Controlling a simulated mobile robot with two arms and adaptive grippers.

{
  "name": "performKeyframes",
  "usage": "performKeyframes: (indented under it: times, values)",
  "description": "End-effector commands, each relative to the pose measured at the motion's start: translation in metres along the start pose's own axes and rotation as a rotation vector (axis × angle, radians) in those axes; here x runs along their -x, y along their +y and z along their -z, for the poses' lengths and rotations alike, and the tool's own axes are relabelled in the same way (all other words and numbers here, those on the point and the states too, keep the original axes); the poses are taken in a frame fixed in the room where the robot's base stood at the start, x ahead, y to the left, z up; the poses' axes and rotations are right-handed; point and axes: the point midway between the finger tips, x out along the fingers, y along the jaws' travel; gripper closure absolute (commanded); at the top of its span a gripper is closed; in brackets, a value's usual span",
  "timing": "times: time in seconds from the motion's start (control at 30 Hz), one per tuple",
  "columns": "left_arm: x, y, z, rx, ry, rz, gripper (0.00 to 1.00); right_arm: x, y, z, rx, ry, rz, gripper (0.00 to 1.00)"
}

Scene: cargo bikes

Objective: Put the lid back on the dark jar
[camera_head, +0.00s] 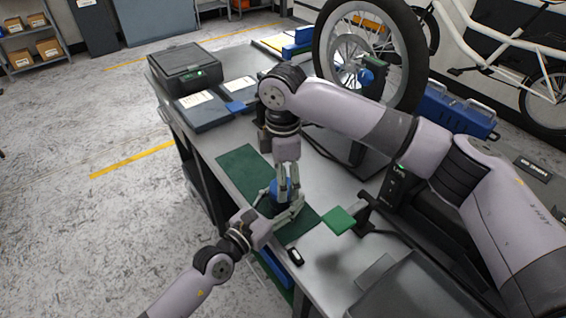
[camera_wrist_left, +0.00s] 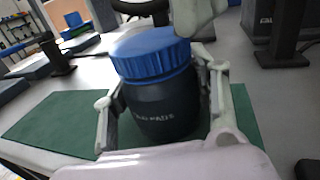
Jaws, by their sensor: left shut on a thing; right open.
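The dark jar (camera_wrist_left: 158,105) stands upright on the green mat (camera_wrist_left: 60,120), with faint pale lettering on its side. The blue ribbed lid (camera_wrist_left: 152,52) sits on its mouth in the left wrist view; I cannot tell whether it is screwed down. In the head view the lid (camera_head: 281,189) shows between the grippers, and the jar is mostly hidden. My left gripper (camera_head: 281,203) is shut on the jar, one finger on each side. My right gripper (camera_head: 288,188) points down from above, open, with its fingers at the lid. One of its fingers shows beside the lid in the wrist view.
A green block (camera_head: 339,221) and a small dark-and-white item (camera_head: 295,256) lie on the grey bench to the right. Dark trays (camera_head: 204,111) and a black case (camera_head: 185,68) are farther back. A wheel (camera_head: 372,50) stands behind my right arm.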

Motion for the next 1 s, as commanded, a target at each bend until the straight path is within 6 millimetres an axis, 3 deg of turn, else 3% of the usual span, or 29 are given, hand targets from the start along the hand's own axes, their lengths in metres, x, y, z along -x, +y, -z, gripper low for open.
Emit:
performKeyframes:
  times: [0.2,0.5,1.0]
  values:
    - [0.0,0.0,0.001,0.001,0.003,0.001,1.0,-0.017,0.0,0.0,0.0,-0.001,0.001,0.33]
    - [0.0,0.0,0.001,0.001,0.003,0.001,1.0,-0.019,0.0,0.0,0.0,-0.001,0.0,0.33]
    - [0.0,0.0,0.001,0.001,0.003,0.001,1.0,-0.018,0.0,0.0,0.0,-0.001,0.0,0.66]
